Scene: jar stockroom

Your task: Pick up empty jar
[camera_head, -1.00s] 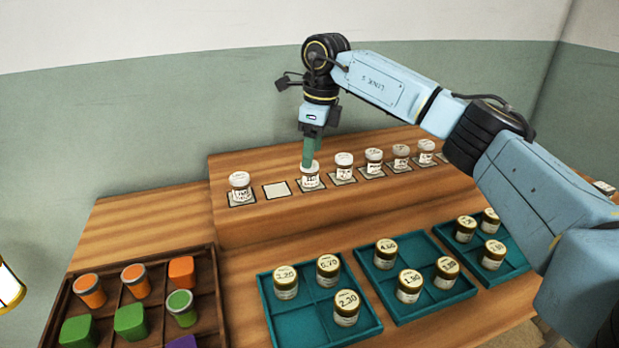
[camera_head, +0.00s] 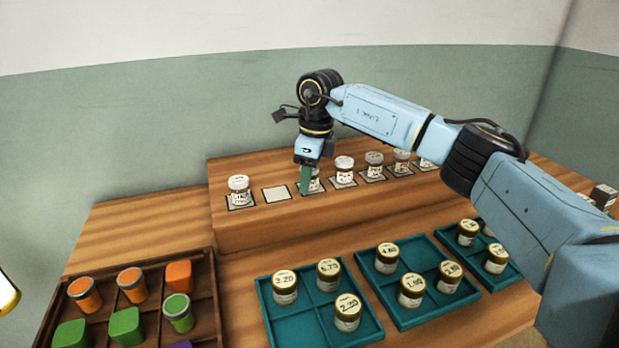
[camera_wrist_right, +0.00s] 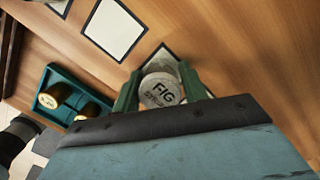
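A jar with a pale lid (camera_head: 316,185) stands on a square pad on the raised wooden shelf, partly hidden by my right gripper (camera_head: 307,182). In the right wrist view the jar (camera_wrist_right: 160,92) has a lid marked "FIG". The green fingers of the right gripper (camera_wrist_right: 158,84) are on either side of it, apart and pointing down; a firm grip does not show. Whether the jar is empty cannot be seen. My left gripper is not in view.
Other pale-lidded jars stand along the shelf, one at the left (camera_head: 239,190) and several to the right (camera_head: 344,170). One pad (camera_head: 275,194) is bare. Teal trays (camera_head: 318,335) with gold-lidded jars and a brown crate (camera_head: 209,290) stand in front.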

